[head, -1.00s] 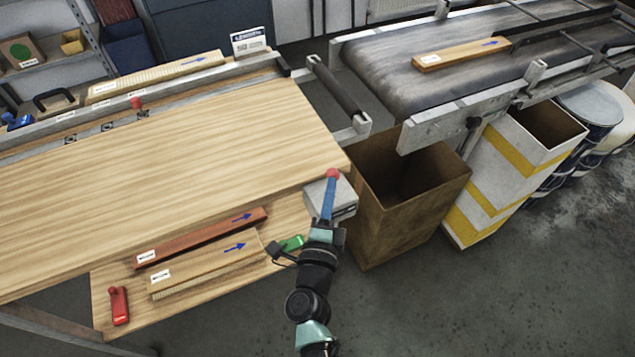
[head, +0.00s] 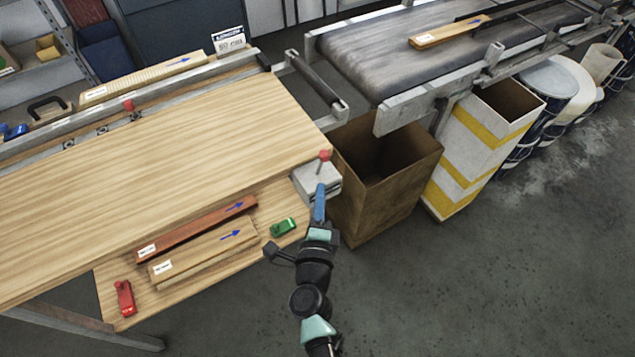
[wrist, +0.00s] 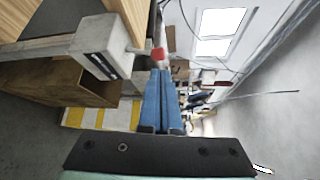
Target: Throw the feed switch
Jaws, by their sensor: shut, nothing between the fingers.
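The feed switch is a grey box (head: 317,182) at the table's right front corner, with a lever ending in a red knob (head: 323,156). In the head view the lever stands up from the box, its knob at the table's edge. My gripper (head: 320,187) is shut and empty, its blue fingers in front of the box and below the knob. In the wrist view the grey box (wrist: 100,48) is at upper left and the red knob (wrist: 158,54) shows just beyond my closed fingertips (wrist: 160,72). A small gap seems to separate them; exact contact is hard to tell.
A brown open bin (head: 390,190) stands right of the switch, beside a yellow-striped bin (head: 470,155). The conveyor (head: 400,60) carries a wooden plank (head: 448,32). On the lower shelf lie a red plank (head: 195,229), a pale plank (head: 205,252), and green (head: 283,228) and red (head: 124,297) tools.

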